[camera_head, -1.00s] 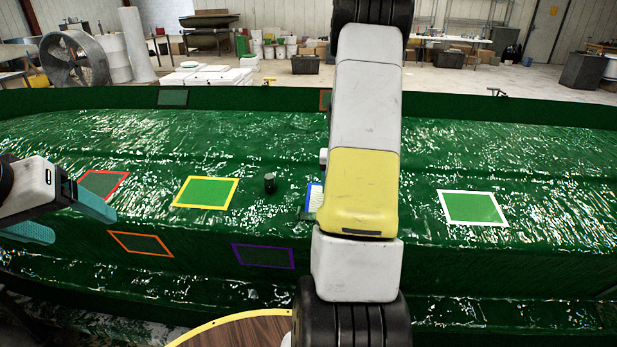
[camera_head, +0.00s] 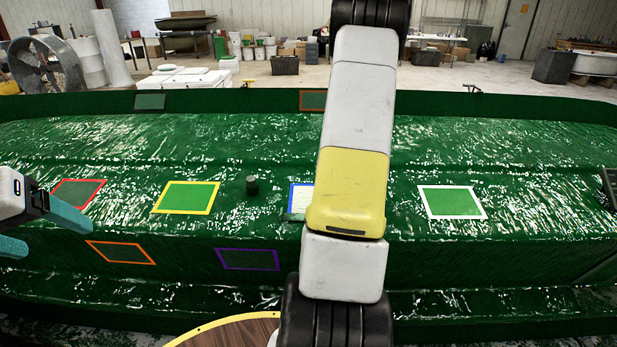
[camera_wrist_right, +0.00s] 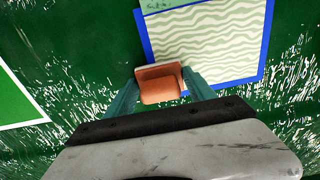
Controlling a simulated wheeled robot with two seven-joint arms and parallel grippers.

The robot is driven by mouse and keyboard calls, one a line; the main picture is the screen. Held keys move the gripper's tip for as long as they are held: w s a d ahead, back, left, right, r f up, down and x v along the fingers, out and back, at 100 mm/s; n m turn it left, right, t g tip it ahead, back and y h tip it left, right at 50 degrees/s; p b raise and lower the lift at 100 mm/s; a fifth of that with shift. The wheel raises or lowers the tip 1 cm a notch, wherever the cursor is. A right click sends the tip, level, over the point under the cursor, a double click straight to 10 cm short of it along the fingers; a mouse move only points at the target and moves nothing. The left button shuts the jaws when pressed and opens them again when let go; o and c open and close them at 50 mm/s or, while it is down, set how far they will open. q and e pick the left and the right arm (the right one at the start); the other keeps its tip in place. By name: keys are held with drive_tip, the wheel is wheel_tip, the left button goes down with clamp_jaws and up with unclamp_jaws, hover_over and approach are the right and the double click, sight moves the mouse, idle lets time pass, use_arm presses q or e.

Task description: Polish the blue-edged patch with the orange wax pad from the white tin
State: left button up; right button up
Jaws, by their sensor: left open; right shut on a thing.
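The blue-edged patch (camera_wrist_right: 208,42) shows pale wavy streaks in the right wrist view. In the head view the patch (camera_head: 299,197) is mostly hidden behind my right arm. My right gripper (camera_wrist_right: 160,86) is shut on the orange wax pad (camera_wrist_right: 160,90), which overlaps the patch's near-left corner in the wrist view. I cannot tell whether the pad touches the surface. In the head view, a teal fingertip shows at the patch's lower left edge. My left gripper (camera_head: 57,242) is open and empty at the left. I cannot make out the white tin.
The patches lie on a glossy green hull mould (camera_head: 530,200). A yellow-rimmed wooden top (camera_head: 235,332) is near me.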

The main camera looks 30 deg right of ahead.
drive_tip(key=shift+s+d+f, duration=0.1)
drive_tip(key=shift+s, duration=0.05)
drive_tip(key=shift+r, duration=0.55)
drive_tip(key=shift+s+a+r, duration=0.1)
drive_tip(key=shift+s+r, duration=0.05)
drive_tip(key=shift+r, duration=0.85)
drive_tip(key=shift+s+a+r, duration=0.1)
drive_tip(key=shift+r, duration=0.85)
drive_tip(key=shift+s+a+r, duration=0.1)
drive_tip(key=shift+s+r, duration=0.05)
drive_tip(key=shift+r, duration=0.85)
